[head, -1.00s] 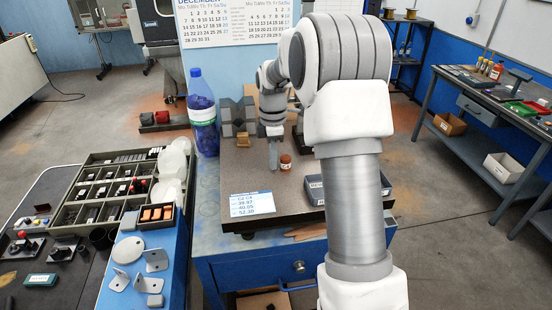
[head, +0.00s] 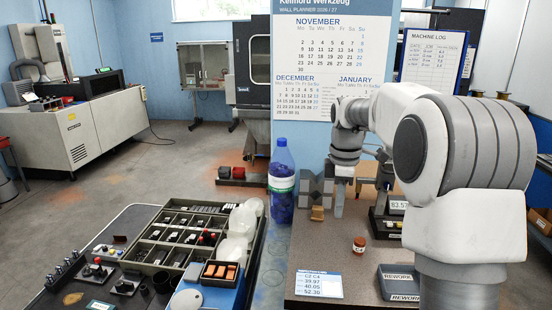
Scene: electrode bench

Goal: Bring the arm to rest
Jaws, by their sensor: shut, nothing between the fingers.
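My gripper (head: 338,212) is shut and empty, pointing down over the back part of the grey bench top (head: 345,270). My arm reaches in from the right side of the head view, and its thick white and grey links hide part of the bench's right side. A small brown jar (head: 359,246) stands on the bench in front of my gripper, apart from it. I cannot tell how far the fingertips are above the surface.
A blue bottle (head: 282,185) stands left of my gripper, with a grey V-block (head: 311,190) and a brass-coloured piece (head: 317,213) between them. A REWORK tray (head: 398,284) is at front right, a label card (head: 318,284) at front left. A compartment tray (head: 180,238) stands further left.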

